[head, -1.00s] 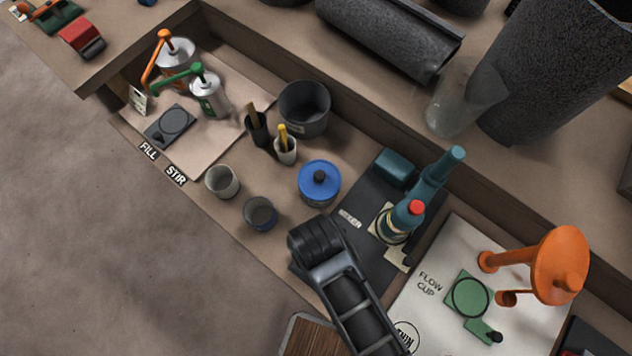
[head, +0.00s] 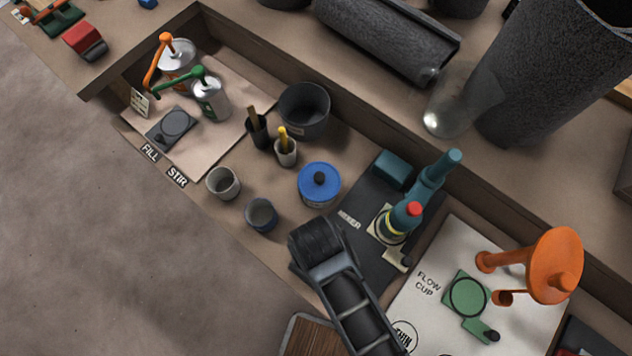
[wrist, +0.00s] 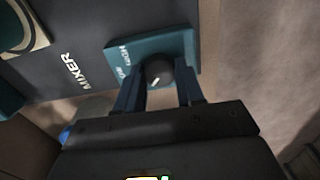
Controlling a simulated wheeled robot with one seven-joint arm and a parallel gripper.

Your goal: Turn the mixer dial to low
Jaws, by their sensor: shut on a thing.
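The mixer dial (wrist: 159,72) is a round black knob with a white mark, set on a teal panel (wrist: 178,47). The mark points toward the bottom of the wrist view, slightly left. White lettering on the panel's left side includes "HIGH"; the other label is hard to read. My gripper (wrist: 160,88) is shut on the dial, one finger at each side. In the head view, my arm hides the dial and fingers. The teal mixer (head: 408,214), with a red top piece, stands on a dark mat (head: 368,262) marked "MIXER".
A blue-lidded can (head: 319,183) and two small cups (head: 223,183) stand to the left. A white flow cup mat (head: 420,310) with an orange stand (head: 553,265) lies to the right. A raised ledge (head: 400,120) runs behind.

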